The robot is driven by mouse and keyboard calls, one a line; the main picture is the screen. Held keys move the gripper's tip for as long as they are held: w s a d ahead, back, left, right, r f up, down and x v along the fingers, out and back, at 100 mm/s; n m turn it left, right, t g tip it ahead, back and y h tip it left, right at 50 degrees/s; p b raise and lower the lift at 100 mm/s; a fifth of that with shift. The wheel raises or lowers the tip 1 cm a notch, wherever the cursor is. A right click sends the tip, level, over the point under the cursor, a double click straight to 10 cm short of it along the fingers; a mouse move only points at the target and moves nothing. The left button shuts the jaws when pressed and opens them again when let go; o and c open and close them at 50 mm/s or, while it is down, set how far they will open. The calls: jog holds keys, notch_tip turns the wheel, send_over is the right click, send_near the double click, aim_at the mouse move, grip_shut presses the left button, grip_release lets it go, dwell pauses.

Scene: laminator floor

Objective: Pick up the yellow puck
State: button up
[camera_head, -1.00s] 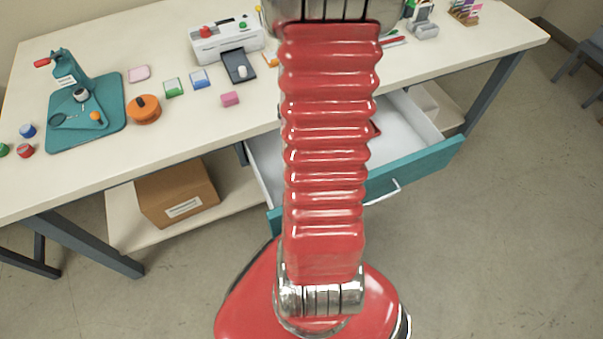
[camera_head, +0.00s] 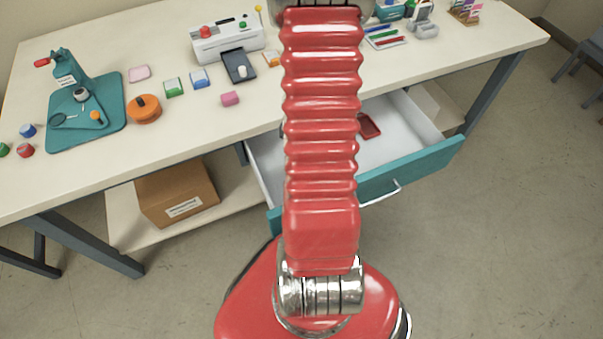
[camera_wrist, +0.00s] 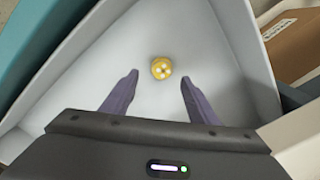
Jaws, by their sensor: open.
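The yellow puck (camera_wrist: 161,68) lies on the white floor of the open drawer (camera_wrist: 218,75) in the wrist view. It is small and round, with pale spots on top. My gripper (camera_wrist: 158,80) is open above the drawer. The puck shows just past the fingertips, roughly midway between them, and nothing is held. In the head view my red arm hides the puck and the gripper. The drawer (camera_head: 408,164) there has a teal front and is pulled out under the table.
A dark red item (camera_head: 369,126) lies inside the drawer. The white tabletop (camera_head: 190,120) above holds a teal press (camera_head: 75,75), an orange round container (camera_head: 144,110) and a white laminator (camera_head: 227,42). A cardboard box (camera_head: 176,192) sits on the lower shelf.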

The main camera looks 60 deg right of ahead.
jog(key=shift+f, duration=0.1)
jog(key=shift+w+a+f, duration=0.1)
jog(key=shift+f, duration=0.7)
jog(key=shift+w+a+f, duration=0.1)
jog(key=shift+f, duration=1.6)
jog(key=c, duration=1.1)
jog(key=shift+r, duration=0.15)
jog(key=shift+r, duration=4.85)
